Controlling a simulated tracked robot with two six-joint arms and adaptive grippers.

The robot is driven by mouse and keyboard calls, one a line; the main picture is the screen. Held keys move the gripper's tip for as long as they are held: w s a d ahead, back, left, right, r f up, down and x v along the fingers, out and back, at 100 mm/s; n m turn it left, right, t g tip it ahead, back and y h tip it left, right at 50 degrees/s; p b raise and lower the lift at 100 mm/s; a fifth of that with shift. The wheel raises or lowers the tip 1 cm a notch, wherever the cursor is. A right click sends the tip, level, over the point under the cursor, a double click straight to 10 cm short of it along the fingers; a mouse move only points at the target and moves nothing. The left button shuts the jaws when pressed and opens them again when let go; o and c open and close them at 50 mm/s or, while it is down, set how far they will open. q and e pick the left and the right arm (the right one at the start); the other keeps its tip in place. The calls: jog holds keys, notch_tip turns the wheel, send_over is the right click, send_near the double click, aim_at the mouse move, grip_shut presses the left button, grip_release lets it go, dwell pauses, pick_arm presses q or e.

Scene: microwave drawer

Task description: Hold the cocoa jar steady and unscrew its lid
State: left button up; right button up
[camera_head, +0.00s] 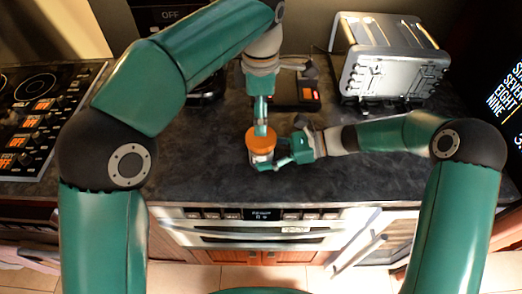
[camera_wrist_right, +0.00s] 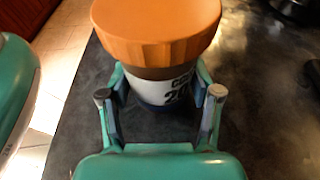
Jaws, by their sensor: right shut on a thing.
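The cocoa jar (camera_head: 260,157) stands upright near the front of the dark counter, with a wide orange lid (camera_head: 259,142) on top. In the right wrist view, the jar body (camera_wrist_right: 165,92) is white with dark print, and the orange lid (camera_wrist_right: 157,40) covers its top. My right gripper (camera_head: 275,160) comes from the right and is shut on the jar body below the lid; one finger shows on each side. My left gripper (camera_head: 262,126) points down from above at the lid. Its fingers are seen edge-on, so their opening and any contact with the lid are unclear.
A silver toaster (camera_head: 393,70) stands at the back right. A dark device (camera_head: 298,92) lies behind the jar. A cooktop (camera_head: 37,118) is at the left. A microwave drawer (camera_head: 265,232) is below the counter edge. Bare counter (camera_head: 205,165) lies left of the jar.

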aim_at(261, 150)
pick_arm(q)
jog(key=shift+f, duration=3.55)
jog(key=c, duration=1.1)
jog(key=n, duration=0.4)
jog(key=shift+n, duration=0.4)
jog(key=shift+c, duration=0.2)
jog(key=n, duration=0.4)
jog(key=shift+r, duration=0.1)
